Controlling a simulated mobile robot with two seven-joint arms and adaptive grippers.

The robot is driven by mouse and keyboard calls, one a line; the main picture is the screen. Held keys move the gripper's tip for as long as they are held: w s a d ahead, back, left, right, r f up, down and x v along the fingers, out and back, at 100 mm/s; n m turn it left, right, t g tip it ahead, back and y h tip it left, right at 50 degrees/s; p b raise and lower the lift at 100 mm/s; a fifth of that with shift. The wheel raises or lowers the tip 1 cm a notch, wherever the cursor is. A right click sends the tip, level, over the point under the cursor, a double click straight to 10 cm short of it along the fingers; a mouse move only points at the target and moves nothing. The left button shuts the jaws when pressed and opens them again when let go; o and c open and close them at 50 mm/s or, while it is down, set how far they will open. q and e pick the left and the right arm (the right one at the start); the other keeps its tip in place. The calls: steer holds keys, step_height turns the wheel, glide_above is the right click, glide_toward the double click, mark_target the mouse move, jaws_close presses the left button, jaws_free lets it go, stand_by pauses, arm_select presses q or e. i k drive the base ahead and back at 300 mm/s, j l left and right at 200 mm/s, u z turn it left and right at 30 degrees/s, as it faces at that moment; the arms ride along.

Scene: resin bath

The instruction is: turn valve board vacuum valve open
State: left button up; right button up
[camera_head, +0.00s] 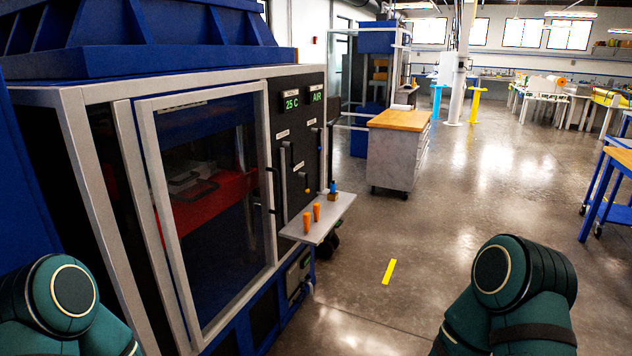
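The black valve board (294,132) is on the front of the blue and grey machine, right of its glass door. Its upper displays read "25 C" (291,103) and "AIR" (317,97). Below them are several valve handles with small pale labels. The labels are too small to read, so I cannot tell which handle is the vacuum valve. Neither gripper is in view; only upper parts of my arms show at the lower left and lower right.
The framed glass door (205,190) is shut, with red and grey things behind it. A small shelf (335,208) juts out below the board, holding two orange pegs (311,217) and a small blue-topped item. A wood-topped cabinet (397,150) stands beyond.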

mark_target(307, 191)
steer(key=i+l, duration=0.7)
steer(key=l, duration=0.2)
steer(key=i+l+u, duration=0.1)
steer(key=i+l, duration=0.2)
steer(key=l, duration=0.15)
steer(key=i+l, duration=0.35)
steer(key=l, duration=0.15)
